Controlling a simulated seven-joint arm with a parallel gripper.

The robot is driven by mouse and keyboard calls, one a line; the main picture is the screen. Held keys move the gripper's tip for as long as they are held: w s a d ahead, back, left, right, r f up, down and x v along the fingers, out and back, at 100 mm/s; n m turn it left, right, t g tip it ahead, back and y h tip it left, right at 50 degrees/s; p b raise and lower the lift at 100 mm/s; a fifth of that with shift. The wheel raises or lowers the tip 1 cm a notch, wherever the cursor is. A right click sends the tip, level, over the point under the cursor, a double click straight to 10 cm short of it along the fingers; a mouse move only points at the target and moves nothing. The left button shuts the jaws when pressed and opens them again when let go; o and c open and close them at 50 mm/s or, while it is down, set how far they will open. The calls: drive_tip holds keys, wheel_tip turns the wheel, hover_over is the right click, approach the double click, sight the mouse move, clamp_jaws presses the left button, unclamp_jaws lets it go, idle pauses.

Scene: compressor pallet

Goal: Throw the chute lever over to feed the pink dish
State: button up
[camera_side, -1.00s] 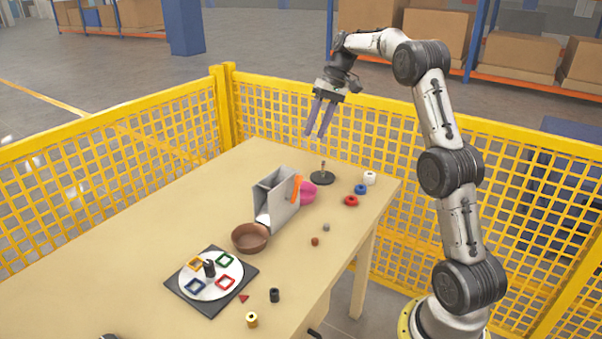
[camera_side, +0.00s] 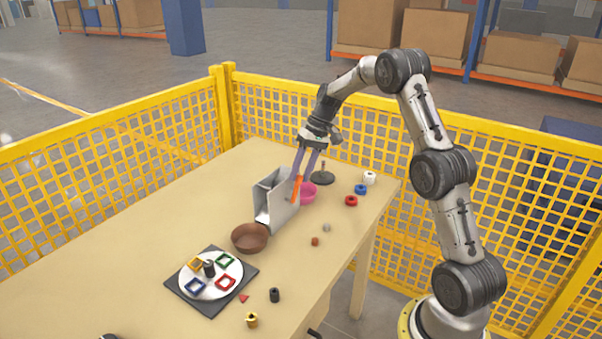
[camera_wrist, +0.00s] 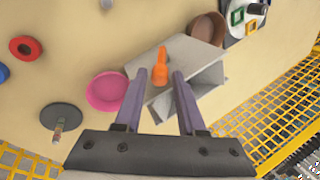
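The grey chute box (camera_side: 273,205) stands on the table, with the orange lever (camera_side: 297,188) on its side facing the arm. In the wrist view the lever (camera_wrist: 160,65) lies between my fingertips, with a gap seen on each side. The pink dish (camera_side: 309,192) sits at the chute's far end; it also shows in the wrist view (camera_wrist: 106,92). The brown bowl (camera_side: 250,238) sits at the chute's near end. My gripper (camera_side: 304,178) points down at the lever with its purple fingers apart; it also shows in the wrist view (camera_wrist: 168,76). I cannot tell whether a finger touches the lever.
A dark round stand with a peg (camera_side: 322,178) is behind the pink dish. White, blue and red rings (camera_side: 351,201) lie to the right. A black board with a white disc (camera_side: 212,281) and small parts lie nearer. Yellow mesh fencing (camera_side: 290,105) borders the table.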

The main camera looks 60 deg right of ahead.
drive_tip(key=shift+f, duration=0.15)
clamp_jaws()
idle(1.4)
